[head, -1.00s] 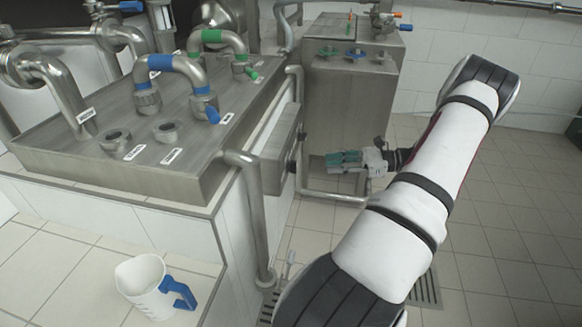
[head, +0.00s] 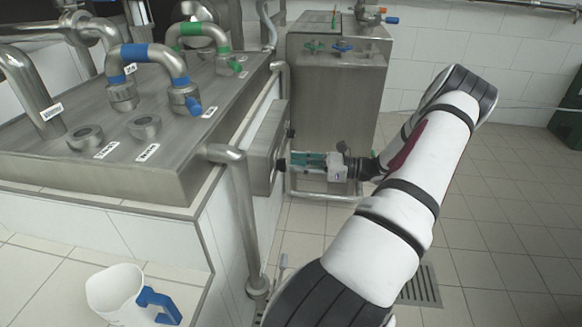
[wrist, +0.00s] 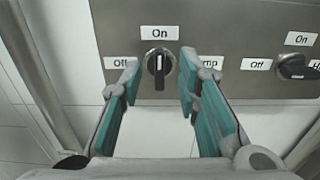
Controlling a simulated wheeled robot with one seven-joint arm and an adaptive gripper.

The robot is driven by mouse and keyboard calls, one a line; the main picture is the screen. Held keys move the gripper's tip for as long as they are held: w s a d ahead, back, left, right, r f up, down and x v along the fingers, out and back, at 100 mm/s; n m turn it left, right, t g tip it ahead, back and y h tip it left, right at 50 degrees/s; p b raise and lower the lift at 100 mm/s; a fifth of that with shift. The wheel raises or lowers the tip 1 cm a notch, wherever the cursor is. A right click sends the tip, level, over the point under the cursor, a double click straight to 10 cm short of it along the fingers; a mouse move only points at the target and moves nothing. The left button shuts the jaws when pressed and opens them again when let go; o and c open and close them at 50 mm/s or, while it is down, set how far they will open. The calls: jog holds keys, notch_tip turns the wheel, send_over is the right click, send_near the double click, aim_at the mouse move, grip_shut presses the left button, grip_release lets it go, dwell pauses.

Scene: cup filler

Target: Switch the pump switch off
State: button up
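The pump switch (wrist: 159,65) is a black knob on the steel panel in the wrist view. Its bar stands upright, pointing at the "On" label above it. "Off" is to its left, and a label ending in "mp" on its right is partly hidden by a finger. My gripper (wrist: 159,82) is open, with one teal-padded finger on each side of the knob in the picture. I cannot tell whether the fingertips reach past its face; no contact shows. In the head view my gripper (head: 299,161) points left at the panel, close to it.
A second black knob (wrist: 292,66) with "On" and "Off" labels sits right of the pump switch. A steel pipe (head: 240,205) stands beside the panel. A white jug (head: 118,298) with a blue handle is on the tiled ledge. Open floor lies to the right.

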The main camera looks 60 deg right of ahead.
aim_at(283, 165)
jog(key=shift+x, duration=1.2)
grip_shut()
